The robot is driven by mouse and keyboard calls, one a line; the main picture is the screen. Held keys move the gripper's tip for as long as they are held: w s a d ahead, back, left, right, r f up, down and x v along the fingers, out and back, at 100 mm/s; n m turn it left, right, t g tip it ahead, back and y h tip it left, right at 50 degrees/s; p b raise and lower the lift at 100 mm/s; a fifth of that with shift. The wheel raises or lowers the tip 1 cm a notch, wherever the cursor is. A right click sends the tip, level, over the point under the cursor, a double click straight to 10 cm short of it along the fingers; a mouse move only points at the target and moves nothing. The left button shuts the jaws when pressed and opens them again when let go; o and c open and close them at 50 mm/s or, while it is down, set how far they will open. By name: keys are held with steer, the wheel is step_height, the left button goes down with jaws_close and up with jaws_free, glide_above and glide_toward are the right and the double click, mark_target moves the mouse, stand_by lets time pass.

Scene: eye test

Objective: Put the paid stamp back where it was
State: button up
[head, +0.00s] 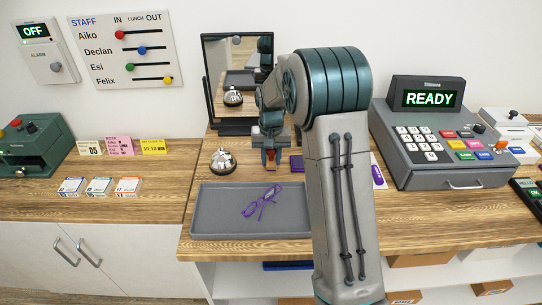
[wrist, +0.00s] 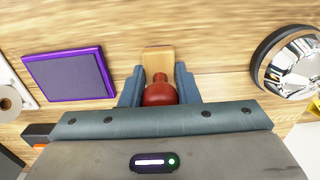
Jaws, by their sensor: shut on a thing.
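My gripper (head: 270,158) is over the wooden counter (head: 215,238), behind the grey tray and just right of the bell. It is shut on a stamp with a round red handle (wrist: 158,94) and a pale wooden block (wrist: 158,60). In the head view only a little red of the stamp shows between the fingers. No word can be read on it, so I cannot tell whether it is the paid stamp. I cannot tell whether it touches the counter. A purple-framed ink pad (wrist: 68,77) lies beside the gripper, partly behind my arm in the head view (head: 296,163).
A silver bell (head: 223,161) stands close by; it also shows in the wrist view (wrist: 292,62). The grey tray (head: 208,228) holds purple glasses (head: 263,202). A black-framed mirror (head: 208,85) stands behind my gripper. A cash register (head: 455,165) is at right.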

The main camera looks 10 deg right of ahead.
steer(key=shift+f, duration=0.15)
steer(key=o, duration=0.8)
